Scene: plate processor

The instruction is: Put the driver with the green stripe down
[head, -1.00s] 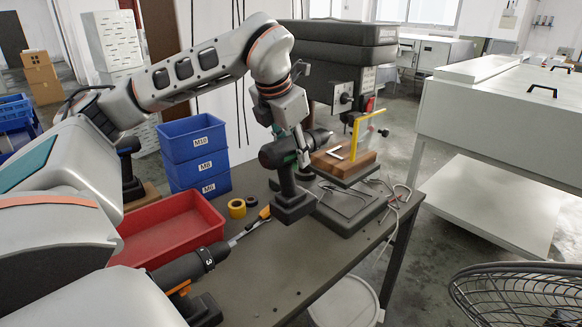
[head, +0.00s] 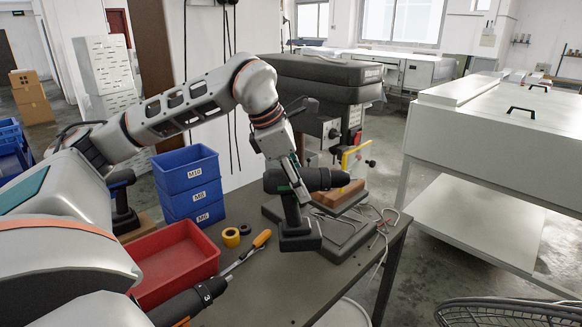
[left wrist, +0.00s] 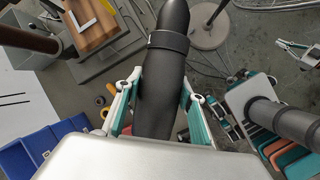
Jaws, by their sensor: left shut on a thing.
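My left gripper (head: 291,178) is shut on a dark driver (head: 323,179), around its body. A little green shows on the driver's rear end, partly covered by the fingers. The driver is upright, its nose pointing right and its battery foot down over the dark table (head: 262,286), near the grey base plate. I cannot tell whether the foot touches the table. In the left wrist view the driver's dark body (left wrist: 160,95) lies between the two teal-sided fingers of my left gripper (left wrist: 161,84).
A red tray (head: 176,262), stacked blue bins (head: 187,180), tape rolls (head: 231,237) and an orange-handled screwdriver (head: 261,239) lie left of the driver. A brown block (head: 340,195) and hex keys lie right. The front table middle is clear.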

